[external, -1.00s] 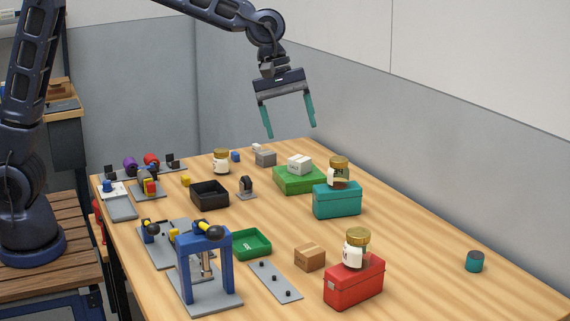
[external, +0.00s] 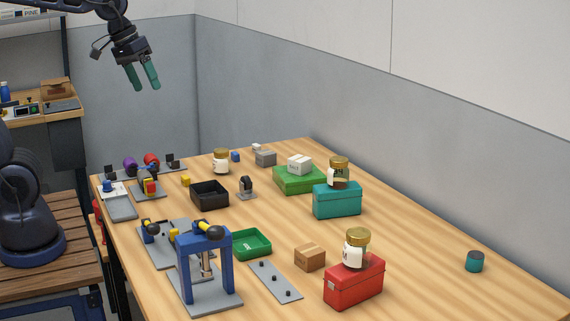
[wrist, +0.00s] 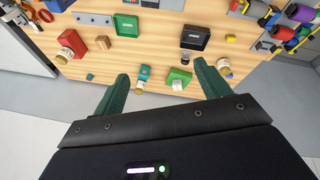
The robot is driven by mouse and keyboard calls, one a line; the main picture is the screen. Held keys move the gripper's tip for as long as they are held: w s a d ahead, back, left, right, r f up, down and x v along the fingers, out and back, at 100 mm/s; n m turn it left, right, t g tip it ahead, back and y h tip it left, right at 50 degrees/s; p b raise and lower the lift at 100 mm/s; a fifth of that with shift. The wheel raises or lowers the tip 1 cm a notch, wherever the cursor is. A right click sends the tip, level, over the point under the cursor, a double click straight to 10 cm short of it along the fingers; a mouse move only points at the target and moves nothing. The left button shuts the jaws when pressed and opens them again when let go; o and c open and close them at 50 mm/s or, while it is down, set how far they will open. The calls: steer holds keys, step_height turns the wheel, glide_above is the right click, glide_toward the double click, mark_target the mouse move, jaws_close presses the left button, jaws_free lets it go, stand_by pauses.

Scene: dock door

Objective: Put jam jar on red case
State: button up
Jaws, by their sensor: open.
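A jar (external: 356,248) with a gold lid and white label stands upright on the red case (external: 352,285) at the front right of the table. A second gold-lidded jar (external: 339,173), with dark contents, stands on the teal case (external: 337,201). A third gold-lidded jar (external: 221,161) stands on the table at the back. Which jar holds jam I cannot tell. My gripper (external: 143,88) is open and empty, high in the air beyond the table's back left. In the wrist view my gripper (wrist: 162,85) shows spread fingers; the red case (wrist: 72,43) is at upper left.
A green case (external: 297,181) bears a white box (external: 300,165). A cardboard box (external: 310,257) sits left of the red case. A blue press frame (external: 205,268), a black tray (external: 209,194) and a green tray (external: 248,244) crowd the left. The right side is mostly clear around a teal cylinder (external: 475,261).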

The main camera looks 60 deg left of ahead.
steer(key=s+a+f+m, duration=0.2)
steer(key=s+a, duration=0.1)
steer(key=s, duration=0.2)
steer(key=s+a+f+m+y, duration=0.1)
steer(key=s+a+f, duration=0.1)
steer(key=s, duration=0.4)
steer(key=shift+s+a+f+m+t, duration=0.2)
steer(key=shift+s+a+m+t, duration=0.15)
steer(key=shift+a, duration=0.2)
